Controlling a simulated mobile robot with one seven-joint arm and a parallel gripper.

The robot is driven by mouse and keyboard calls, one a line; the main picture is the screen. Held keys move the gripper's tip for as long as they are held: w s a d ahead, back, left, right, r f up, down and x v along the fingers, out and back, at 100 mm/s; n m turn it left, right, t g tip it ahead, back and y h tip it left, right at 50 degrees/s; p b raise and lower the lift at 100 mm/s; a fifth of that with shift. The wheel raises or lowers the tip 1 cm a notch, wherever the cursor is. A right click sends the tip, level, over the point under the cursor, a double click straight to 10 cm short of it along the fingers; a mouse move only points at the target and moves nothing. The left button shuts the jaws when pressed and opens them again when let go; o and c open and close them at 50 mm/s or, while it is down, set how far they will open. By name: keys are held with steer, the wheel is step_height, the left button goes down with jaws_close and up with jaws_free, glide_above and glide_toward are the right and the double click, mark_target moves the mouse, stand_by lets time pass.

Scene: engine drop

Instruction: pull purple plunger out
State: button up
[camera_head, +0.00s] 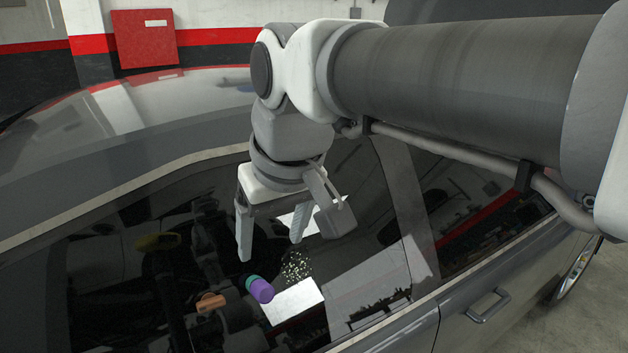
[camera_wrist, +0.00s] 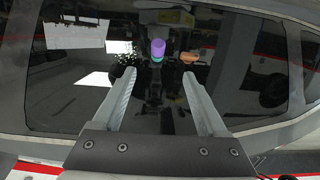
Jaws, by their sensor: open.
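The purple plunger (camera_head: 262,291) is a short rounded cylinder with a teal band at one end. It is among dark parts seen within the dark glass area of the car, at the lower middle of the head view. In the wrist view the purple plunger (camera_wrist: 157,46) is beyond the fingertips, roughly midway between them. My gripper (camera_head: 271,249) is open and empty, its two fingers pointing down above the plunger and apart from it. It also shows open in the wrist view (camera_wrist: 158,76). Nothing covers the plunger's purple end.
An orange piece (camera_head: 210,302) is just left of the plunger; it also shows in the wrist view (camera_wrist: 189,58). A yellow oval part (camera_head: 157,241) is further left. The grey car's door (camera_head: 490,305) is at the right. A red wall box (camera_head: 145,38) is far behind.

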mark_target(264, 287)
steer(key=x, duration=1.7)
steer(key=shift+w+d+f+b, duration=0.1)
steer(key=shift+w+b, duration=0.2)
jaws_close()
stand_by(0.4)
